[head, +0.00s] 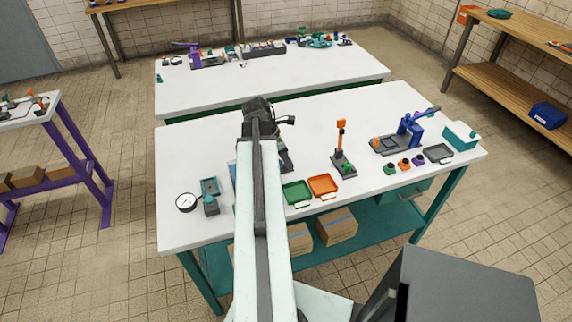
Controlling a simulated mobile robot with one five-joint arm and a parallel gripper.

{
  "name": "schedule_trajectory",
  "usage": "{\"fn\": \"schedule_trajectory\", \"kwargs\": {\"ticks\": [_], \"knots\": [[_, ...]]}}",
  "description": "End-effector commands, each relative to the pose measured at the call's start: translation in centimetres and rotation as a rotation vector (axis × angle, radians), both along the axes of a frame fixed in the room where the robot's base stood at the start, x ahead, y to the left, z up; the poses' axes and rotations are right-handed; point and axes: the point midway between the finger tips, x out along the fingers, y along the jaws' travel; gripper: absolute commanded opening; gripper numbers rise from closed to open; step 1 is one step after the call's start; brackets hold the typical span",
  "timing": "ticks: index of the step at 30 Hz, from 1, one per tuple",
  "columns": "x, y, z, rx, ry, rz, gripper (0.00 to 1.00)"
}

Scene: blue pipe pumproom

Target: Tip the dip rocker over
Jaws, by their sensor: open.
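I cannot tell for sure which item is the dip rocker. A dark base with an upright orange lever (341,135) and a small green part stands right of my arm. A small teal and grey device (210,190) stands left of my arm. A bluish item (232,172) is mostly hidden behind my arm. My gripper (287,165) hangs over the middle of the near white table, left of the orange lever and apart from it. Its fingers are small and partly hidden by my arm, with nothing visible held.
A round gauge (186,202) lies at the table's left. Green (297,193) and orange (322,186) trays lie near the front edge. A blue press (410,130), small knobs, a grey tray (438,153) and a teal box (461,135) fill the right. The table's back left is clear.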

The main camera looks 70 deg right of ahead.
Motion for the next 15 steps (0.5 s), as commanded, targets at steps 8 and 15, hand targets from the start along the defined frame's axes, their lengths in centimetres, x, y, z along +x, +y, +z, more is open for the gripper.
{"fn": "schedule_trajectory", "kwargs": {"ticks": [8,15], "knots": [[-0.04,-0.04,0.00,0.000,0.000,0.000,0.30],[-0.03,-0.04,0.00,-0.001,-0.001,0.000,0.00]]}}
